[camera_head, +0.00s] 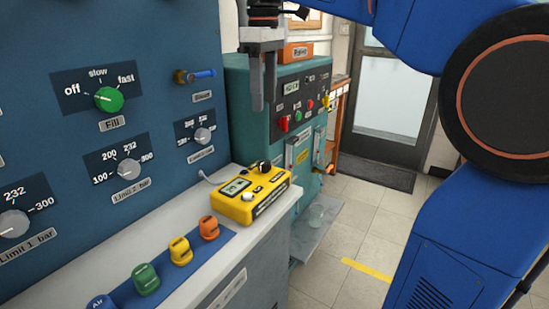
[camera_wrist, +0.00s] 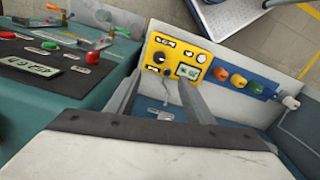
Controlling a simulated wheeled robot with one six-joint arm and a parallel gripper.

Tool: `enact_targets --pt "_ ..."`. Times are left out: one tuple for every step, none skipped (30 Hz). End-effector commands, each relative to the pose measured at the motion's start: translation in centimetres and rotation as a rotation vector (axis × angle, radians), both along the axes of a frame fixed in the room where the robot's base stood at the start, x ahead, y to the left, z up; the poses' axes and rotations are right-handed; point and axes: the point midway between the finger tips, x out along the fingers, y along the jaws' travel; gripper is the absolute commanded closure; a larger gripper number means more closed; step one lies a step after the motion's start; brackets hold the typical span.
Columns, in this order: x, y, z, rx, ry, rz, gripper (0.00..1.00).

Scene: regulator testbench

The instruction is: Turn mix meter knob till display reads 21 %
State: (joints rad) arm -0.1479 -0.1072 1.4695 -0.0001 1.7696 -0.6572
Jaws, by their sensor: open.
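A yellow meter box (camera_head: 273,197) sits on the light ledge of the blue panel; I take it to be the mix meter, but its label is too small to read. Its face carries a small display (camera_head: 235,187), whose digits I cannot read, a black knob (camera_head: 265,167) and a white knob (camera_head: 248,196). In the wrist view the box (camera_wrist: 175,42) shows beyond my fingers, with the black knob (camera_wrist: 158,57) and the display (camera_wrist: 188,72). My gripper (camera_head: 264,104) is open and empty, pointing down, above and apart from the box. Its two fingers also show in the wrist view (camera_wrist: 158,82).
Orange, yellow and green knobs (camera_head: 146,279) line the ledge in front of the box. The blue panel (camera_head: 160,45) with several dials rises on the left. A teal machine (camera_head: 237,95) with a red knob (camera_head: 284,123) stands behind. Open floor (camera_head: 350,215) lies right.

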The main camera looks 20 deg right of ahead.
Motion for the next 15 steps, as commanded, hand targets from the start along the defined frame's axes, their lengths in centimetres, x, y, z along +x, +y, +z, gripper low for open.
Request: enact_targets --pt "0.4 0.2 0.2 -0.001 0.005 0.011 0.52" --pt "0.5 0.2 0.3 -0.001 0.006 0.016 0.52" --pt "0.5 0.2 0.4 -0.001 0.009 0.02 0.52" --pt "0.6 0.3 0.3 -0.002 0.01 0.021 0.52" --pt "0.6 0.3 0.2 -0.001 0.011 0.022 0.52" --pt "0.5 0.3 -0.1 -0.002 0.011 0.022 0.52" --pt "0.5 0.3 -0.3 -0.002 0.013 0.022 0.52" --pt "0.5 0.2 -0.7 -0.002 0.013 0.022 0.52" --pt "0.5 0.3 -1.2 -0.002 0.013 0.022 0.52" --pt "0.5 0.2 -1.6 -0.001 0.012 0.021 0.52" --pt "0.4 0.2 -2.1 -0.002 0.013 0.021 0.52" --pt "0.4 0.2 -2.7 -0.002 0.013 0.021 0.52" --pt "0.4 0.2 -3.3 -0.002 0.013 0.021 0.52" --pt "0.4 0.2 -3.8 -0.002 0.013 0.021 0.52" --pt "0.4 0.2 -4.5 -0.002 0.013 0.021 0.52"
